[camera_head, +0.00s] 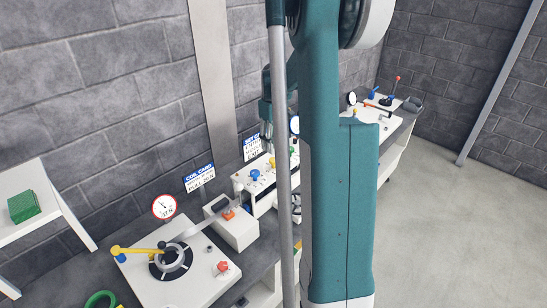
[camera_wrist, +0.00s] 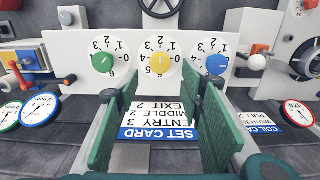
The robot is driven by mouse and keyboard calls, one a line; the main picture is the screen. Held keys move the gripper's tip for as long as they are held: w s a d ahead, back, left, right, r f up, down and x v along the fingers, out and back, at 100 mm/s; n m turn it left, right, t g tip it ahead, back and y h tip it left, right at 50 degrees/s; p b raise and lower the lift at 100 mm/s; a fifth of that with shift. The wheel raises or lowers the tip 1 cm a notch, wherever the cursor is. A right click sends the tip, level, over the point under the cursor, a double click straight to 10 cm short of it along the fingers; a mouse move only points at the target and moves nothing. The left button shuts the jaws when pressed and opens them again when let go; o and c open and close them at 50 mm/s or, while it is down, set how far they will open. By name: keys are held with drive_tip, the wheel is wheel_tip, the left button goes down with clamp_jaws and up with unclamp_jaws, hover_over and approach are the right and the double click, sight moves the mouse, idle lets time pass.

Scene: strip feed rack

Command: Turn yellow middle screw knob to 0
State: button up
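The yellow middle screw knob (camera_wrist: 160,62) sits at the centre of a round white numbered dial on a white panel (camera_wrist: 132,82). I cannot tell its setting surely. A green knob (camera_wrist: 103,62) is left of it and a blue knob (camera_wrist: 216,64) right of it, each with its own dial. The yellow knob also shows small in the head view (camera_head: 272,162). My gripper (camera_wrist: 163,95) is open and empty, its green-padded fingers spread. It is apart from the knob, which appears between and beyond the fingertips. In the head view my arm hides part of the panel.
A blue-and-white set card (camera_wrist: 158,120) lies between the fingers in the wrist view, reading entry 3, middle 2, exit 2. A red-handled lever (camera_wrist: 22,75) is at left.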

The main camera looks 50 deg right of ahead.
sight(274, 159)
drive_tip(key=shift+f, duration=0.15)
drive_tip(key=shift+f, duration=3.75)
drive_tip(key=c, duration=0.9)
